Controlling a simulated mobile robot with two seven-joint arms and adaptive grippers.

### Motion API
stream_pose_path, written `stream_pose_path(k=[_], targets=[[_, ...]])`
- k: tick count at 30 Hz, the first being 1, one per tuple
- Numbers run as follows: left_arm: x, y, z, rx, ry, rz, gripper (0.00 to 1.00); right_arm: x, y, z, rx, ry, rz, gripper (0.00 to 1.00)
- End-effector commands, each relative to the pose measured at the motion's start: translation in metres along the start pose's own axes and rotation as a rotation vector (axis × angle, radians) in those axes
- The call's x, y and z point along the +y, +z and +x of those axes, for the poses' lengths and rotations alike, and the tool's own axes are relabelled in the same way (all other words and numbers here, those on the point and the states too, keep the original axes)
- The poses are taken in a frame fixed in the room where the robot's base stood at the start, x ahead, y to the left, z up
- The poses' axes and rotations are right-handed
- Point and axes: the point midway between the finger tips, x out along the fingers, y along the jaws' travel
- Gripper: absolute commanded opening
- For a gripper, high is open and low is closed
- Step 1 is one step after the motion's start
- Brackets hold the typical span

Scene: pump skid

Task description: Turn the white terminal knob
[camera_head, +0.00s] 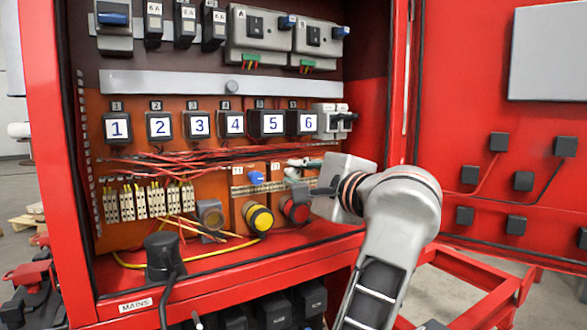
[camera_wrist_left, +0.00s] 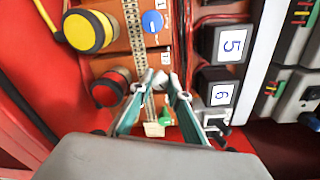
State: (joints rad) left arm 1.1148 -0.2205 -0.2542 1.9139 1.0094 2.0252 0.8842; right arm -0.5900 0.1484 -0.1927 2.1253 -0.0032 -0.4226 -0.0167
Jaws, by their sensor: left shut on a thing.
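The left gripper (camera_head: 297,172) reaches in from the lower right of the head view to the terminal row. In the left wrist view its two fingers (camera_wrist_left: 157,88) are close together at the tips, shut on the white terminal knob (camera_wrist_left: 160,79). The knob is mostly covered by the fingertips, so its turn angle cannot be read. A blue knob (camera_head: 256,178) sits to its left on the same row; it also shows in the left wrist view (camera_wrist_left: 152,21). A green knob (camera_wrist_left: 167,121) shows between the fingers. The right gripper is not in view.
A yellow button (camera_head: 258,218) and a red button (camera_head: 295,208) stick out just below the terminals. Numbered modules (camera_head: 236,124) and loose red wires (camera_head: 190,154) lie above. The red cabinet's side frame (camera_head: 398,85) stands right of the gripper.

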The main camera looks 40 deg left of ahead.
Motion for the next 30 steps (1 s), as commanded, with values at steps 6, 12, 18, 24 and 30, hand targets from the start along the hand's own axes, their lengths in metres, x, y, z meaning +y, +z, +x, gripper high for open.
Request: stream_pose_path(k=[6,12,18,24,30], targets=[[-0.002,0.002,-0.001,-0.005,0.008,0.188,0.00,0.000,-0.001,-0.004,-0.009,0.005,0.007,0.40],[-0.002,0.001,-0.001,-0.009,0.012,0.328,0.00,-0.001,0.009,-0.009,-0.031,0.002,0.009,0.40],[-0.001,0.000,0.000,-0.012,0.016,0.423,0.00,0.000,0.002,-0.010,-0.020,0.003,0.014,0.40],[0.000,-0.001,0.000,-0.014,0.018,0.471,0.00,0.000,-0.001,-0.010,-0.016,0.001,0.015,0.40],[0.001,-0.001,0.000,-0.015,0.018,0.485,0.00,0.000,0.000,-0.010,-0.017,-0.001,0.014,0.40]])
